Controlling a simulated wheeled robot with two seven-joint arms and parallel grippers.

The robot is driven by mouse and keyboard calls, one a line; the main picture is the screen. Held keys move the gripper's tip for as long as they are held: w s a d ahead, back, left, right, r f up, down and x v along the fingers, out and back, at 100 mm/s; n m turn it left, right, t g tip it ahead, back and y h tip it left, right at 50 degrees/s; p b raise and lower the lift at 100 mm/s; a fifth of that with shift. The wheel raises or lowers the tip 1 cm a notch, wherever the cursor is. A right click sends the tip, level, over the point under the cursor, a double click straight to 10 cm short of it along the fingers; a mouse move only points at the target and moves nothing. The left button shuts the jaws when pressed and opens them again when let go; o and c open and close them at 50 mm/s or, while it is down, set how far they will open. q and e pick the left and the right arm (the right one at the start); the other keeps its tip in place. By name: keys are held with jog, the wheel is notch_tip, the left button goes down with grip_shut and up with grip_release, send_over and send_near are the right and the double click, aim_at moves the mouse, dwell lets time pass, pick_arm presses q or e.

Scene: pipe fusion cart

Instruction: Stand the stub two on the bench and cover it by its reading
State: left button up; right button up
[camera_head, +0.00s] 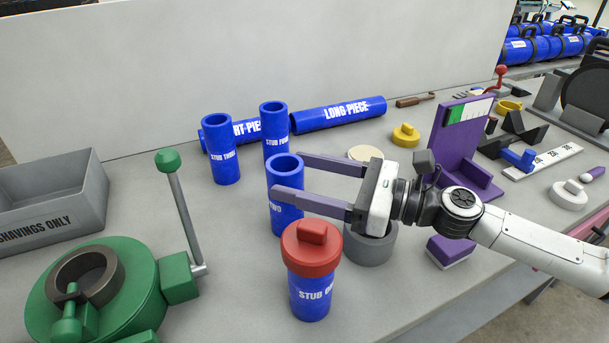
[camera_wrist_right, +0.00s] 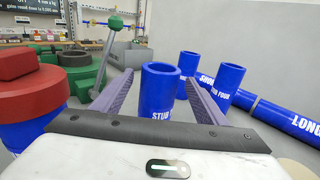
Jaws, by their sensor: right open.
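Stub two (camera_head: 284,214), a blue open-topped tube, stands upright on the bench. My right gripper (camera_head: 287,176) is open, with its purple fingers on either side of the tube's upper part. In the right wrist view stub two (camera_wrist_right: 160,92) stands between the fingers; I cannot tell whether either touches it. Stub one (camera_head: 310,296) stands nearer the front with a red cap (camera_head: 312,248) on it. A yellow cap (camera_head: 405,136) lies farther back. A purple stand (camera_head: 455,140) bears a green and white scale strip (camera_head: 469,109). My left gripper is out of view.
Stub three (camera_head: 222,155) and stub four (camera_head: 273,125) stand behind stub two, with the long piece (camera_head: 338,114) lying at the back. A green clamp (camera_head: 125,285) with an upright lever and a grey shavings box (camera_head: 50,200) are at left. A grey ring (camera_head: 370,250) lies under my wrist.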

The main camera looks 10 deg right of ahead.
jog(key=shift+r, duration=0.2)
jog(key=shift+s+d+f, duration=0.1)
jog(key=shift+d, duration=0.15)
pick_arm(q)
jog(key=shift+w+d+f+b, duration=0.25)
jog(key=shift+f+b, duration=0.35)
jog(key=shift+b, duration=0.45)
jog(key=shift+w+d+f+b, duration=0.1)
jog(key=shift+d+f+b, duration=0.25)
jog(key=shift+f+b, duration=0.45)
pick_arm(e)
jog(key=v, duration=1.1)
jog(key=shift+s+d, duration=0.15)
jog(key=shift+s, duration=0.05)
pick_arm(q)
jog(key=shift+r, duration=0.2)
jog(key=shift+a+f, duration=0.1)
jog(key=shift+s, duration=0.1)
